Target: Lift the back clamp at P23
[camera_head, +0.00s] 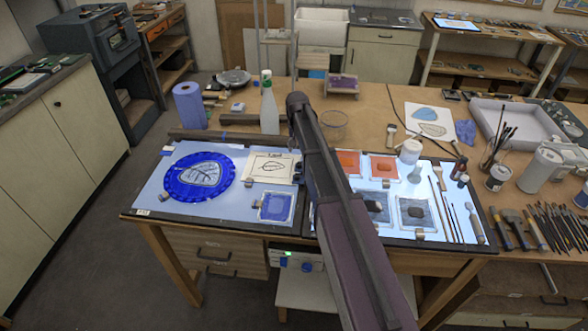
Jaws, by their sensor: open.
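A blue round glass piece with a pale leaf design (198,175) lies on the left part of the lit work panel (150,195). A small pale clamp-like block (167,151) sits at the panel's back left edge, behind and left of the round piece. Another small block (248,183) sits right of the round piece. A small white label (142,212) is at the panel's front left corner, too small to read. I cannot tell which place is P23. My arm crosses the middle of the bench, and my gripper is hidden behind it.
A blue square pane (276,207) and a leaf drawing (271,168) lie beside the arm. Orange panes (384,168) and brushes (446,205) lie to the right. A bottle (268,105) and blue roll (189,106) stand behind the panel.

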